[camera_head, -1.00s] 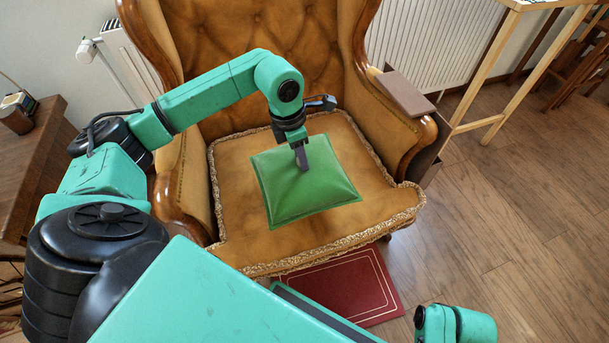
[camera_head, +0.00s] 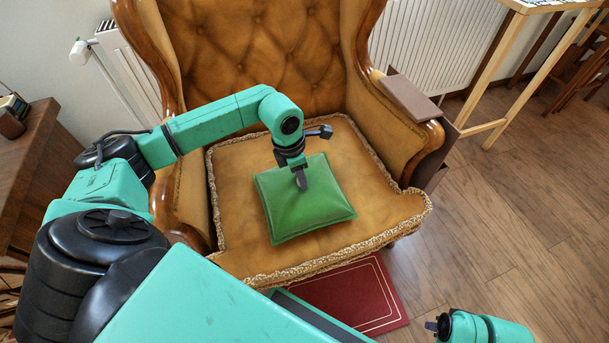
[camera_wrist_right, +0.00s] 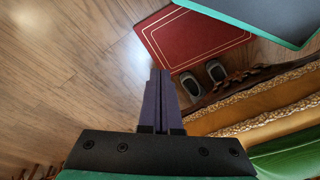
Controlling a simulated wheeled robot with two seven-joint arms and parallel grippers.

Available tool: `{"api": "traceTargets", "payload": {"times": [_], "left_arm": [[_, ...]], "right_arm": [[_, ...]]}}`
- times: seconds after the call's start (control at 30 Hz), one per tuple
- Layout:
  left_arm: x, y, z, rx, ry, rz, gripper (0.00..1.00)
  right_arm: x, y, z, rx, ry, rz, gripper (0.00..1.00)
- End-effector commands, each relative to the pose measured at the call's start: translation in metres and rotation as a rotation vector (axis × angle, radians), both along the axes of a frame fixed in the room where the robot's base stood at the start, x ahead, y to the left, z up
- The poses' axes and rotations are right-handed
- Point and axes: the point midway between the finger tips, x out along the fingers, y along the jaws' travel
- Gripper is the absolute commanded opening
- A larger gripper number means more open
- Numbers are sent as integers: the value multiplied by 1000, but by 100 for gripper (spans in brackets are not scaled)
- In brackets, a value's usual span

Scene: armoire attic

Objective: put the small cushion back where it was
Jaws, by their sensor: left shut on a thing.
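The small green cushion (camera_head: 305,210) is over the seat of the tan armchair (camera_head: 235,190), roughly mid-seat; it is partly visible in the right wrist view (camera_wrist_right: 290,158). My left gripper (camera_head: 301,182) points down and is shut on the cushion's top near its middle. I cannot tell whether the cushion touches the seat or hangs just above it. My right gripper (camera_head: 432,326) is low at the bottom right, away from the chair. In the right wrist view its fingers (camera_wrist_right: 162,75) are together with nothing between them.
A red gold-bordered flat item (camera_head: 355,295) lies on the floor before the chair; dark slippers (camera_wrist_right: 203,80) are beside it. A brown tray (camera_head: 409,97) sits on the right armrest. A wooden cabinet (camera_head: 40,170) stands left.

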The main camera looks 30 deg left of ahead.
Motion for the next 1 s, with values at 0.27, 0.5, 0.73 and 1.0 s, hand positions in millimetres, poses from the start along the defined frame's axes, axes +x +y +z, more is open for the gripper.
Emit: {"api": "traceTargets", "payload": {"times": [0.27, 0.5, 0.73, 1.0], "left_arm": [[0, 0, 0, 0, 0, 0, 67], [0, -1, 5, 1, -1, 0, 67], [-4, 5, 61, 3, -6, 0, 67], [-12, 11, 119, 4, 0, 0, 67]], "right_arm": [[-1, 0, 2, -2, 2, 1, 0], [0, 3, -1, 0, 1, 2, 0], [2, 8, -31, -34, 15, -7, 0], [0, 3, -61, -45, 19, -17, 0]]}}
